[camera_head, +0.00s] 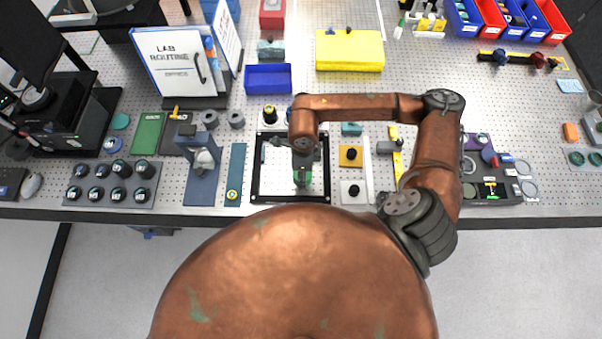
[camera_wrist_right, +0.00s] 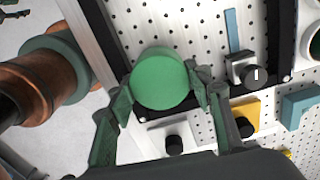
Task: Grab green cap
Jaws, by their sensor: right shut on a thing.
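The green cap (camera_wrist_right: 160,72) is a round, flat-faced green disc in the right wrist view. My right gripper (camera_wrist_right: 162,86) has a finger on each side of it and is shut on it. In the head view my right gripper (camera_head: 302,176) points down over the black square frame (camera_head: 254,170). Some green shows at its tip there, too small to tell cap from fingers. The height of the cap above the board cannot be told. My left gripper is not in view.
A yellow block (camera_head: 351,147) and a white block (camera_head: 353,192), each with a black knob, stand right of the frame. A blue strip (camera_head: 235,170) lies to its left. A blue tray (camera_head: 268,78) and a yellow box (camera_head: 350,50) stand behind.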

